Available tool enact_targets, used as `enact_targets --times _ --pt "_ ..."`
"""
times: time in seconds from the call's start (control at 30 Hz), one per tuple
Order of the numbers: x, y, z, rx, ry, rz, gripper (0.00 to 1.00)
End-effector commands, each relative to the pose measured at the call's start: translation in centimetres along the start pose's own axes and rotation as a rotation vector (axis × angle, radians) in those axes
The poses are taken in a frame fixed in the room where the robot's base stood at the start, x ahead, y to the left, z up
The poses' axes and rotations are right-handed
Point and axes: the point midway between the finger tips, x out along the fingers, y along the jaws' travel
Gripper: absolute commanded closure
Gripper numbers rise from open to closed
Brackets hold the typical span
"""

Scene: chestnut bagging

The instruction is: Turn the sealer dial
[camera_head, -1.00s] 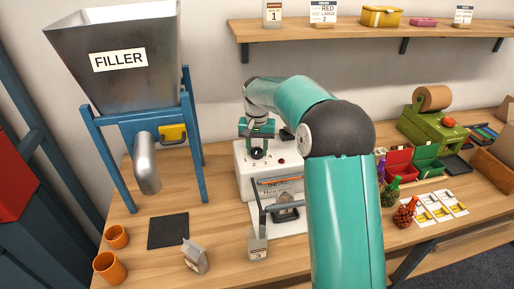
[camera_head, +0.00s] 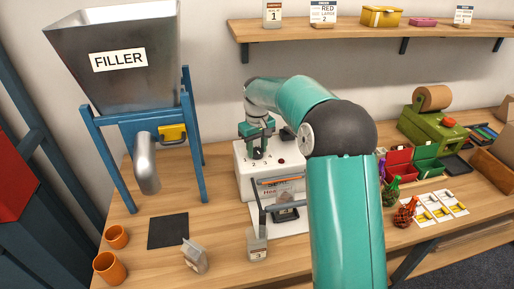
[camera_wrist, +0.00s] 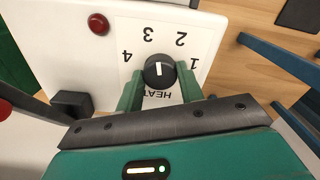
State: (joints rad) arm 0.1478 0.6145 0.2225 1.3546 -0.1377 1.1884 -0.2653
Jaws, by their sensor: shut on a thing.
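The sealer (camera_head: 243,165) is a white box on the table with a black dial (camera_wrist: 160,72) on its top. In the wrist view the dial sits on a white label with HEAT and the numbers 1 to 4. Its white mark points up in that picture, roughly between 3 and 2. My gripper (camera_wrist: 161,88) is shut on the dial, with one green finger on each side. In the head view my gripper (camera_head: 257,149) is over the sealer's top and partly hides the dial.
A red button (camera_wrist: 98,23) is beside the label. A lever handle (camera_head: 262,205) stands at the sealer's front. The filler (camera_head: 120,65) on its blue frame is to the left. A small bag (camera_head: 257,245) and orange cups (camera_head: 110,268) stand in front.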

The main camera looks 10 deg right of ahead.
Motion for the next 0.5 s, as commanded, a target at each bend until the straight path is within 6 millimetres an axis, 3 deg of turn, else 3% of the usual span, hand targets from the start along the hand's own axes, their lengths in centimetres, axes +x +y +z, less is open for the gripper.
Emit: enact_targets --times 0.5 --pt "0.0 0.0 -0.11 -0.491 0.004 0.001 0.85"
